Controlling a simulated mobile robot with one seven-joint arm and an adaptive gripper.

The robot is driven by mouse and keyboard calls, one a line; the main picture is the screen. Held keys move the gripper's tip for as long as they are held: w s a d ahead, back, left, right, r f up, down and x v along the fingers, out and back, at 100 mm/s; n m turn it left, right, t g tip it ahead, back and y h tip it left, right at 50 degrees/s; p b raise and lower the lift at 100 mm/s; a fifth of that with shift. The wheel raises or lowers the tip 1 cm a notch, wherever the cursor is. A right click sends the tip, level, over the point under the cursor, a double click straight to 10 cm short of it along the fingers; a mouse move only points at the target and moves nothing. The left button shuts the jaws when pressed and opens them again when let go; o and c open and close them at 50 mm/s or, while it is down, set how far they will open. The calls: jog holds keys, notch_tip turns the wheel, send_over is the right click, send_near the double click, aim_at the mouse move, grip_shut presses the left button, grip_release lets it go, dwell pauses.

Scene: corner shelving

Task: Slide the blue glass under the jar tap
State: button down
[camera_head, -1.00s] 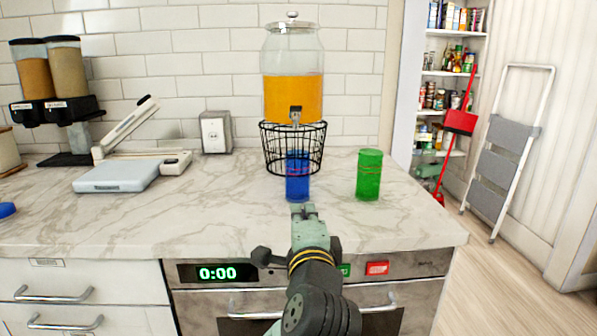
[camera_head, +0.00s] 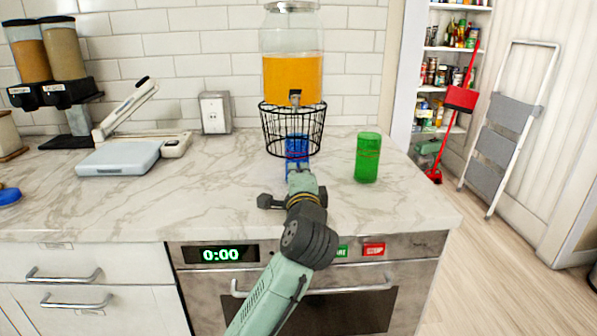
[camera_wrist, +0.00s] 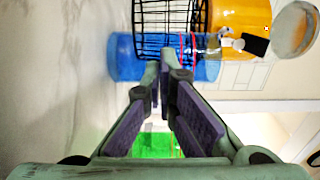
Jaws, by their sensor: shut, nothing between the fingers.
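The blue glass (camera_head: 297,143) stands upright on the marble counter in front of the wire stand, below the jar tap (camera_head: 295,97). The glass jar (camera_head: 292,75) of orange drink rests on the stand. My gripper (camera_head: 299,172) is shut and empty, with its fingertips at the near side of the blue glass, hiding its lower part. In the wrist view the blue glass (camera_wrist: 124,58) lies across the picture just beyond the closed fingertips (camera_wrist: 158,72); I cannot tell whether they touch. The tap (camera_wrist: 252,44) also shows there.
The black wire stand (camera_head: 268,128) is directly behind the blue glass. A green glass (camera_head: 368,158) stands to the right. The counter between scale and stand is clear.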

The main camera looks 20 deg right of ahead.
aim_at(297, 158)
jog(key=x, duration=0.8)
jog(key=shift+p, duration=0.35)
jog(key=shift+s+f, duration=0.1)
jog(key=shift+s, duration=0.1)
